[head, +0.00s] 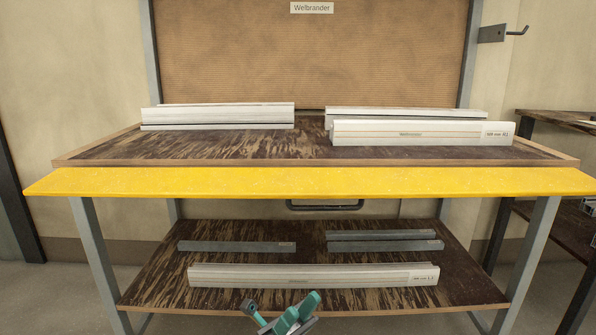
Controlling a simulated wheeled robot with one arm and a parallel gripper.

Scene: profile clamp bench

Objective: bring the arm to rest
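My gripper (283,309) shows at the bottom middle of the head view, with teal and grey parts. It is low, in front of the lower shelf (150,290) of the bench. Its two sides look spread apart, with nothing seen between them. The rest of my arm is below the picture edge. A long light profile (313,275) lies on the lower shelf just behind the gripper; I see no contact between them.
The bench top (240,148) holds a light profile (218,115) at left and two (422,132) (405,112) at right. A yellow front strip (310,181) overhangs the lower shelf. Dark bars (236,246) (385,245) lie on that shelf. A wall hook (517,32) is at upper right.

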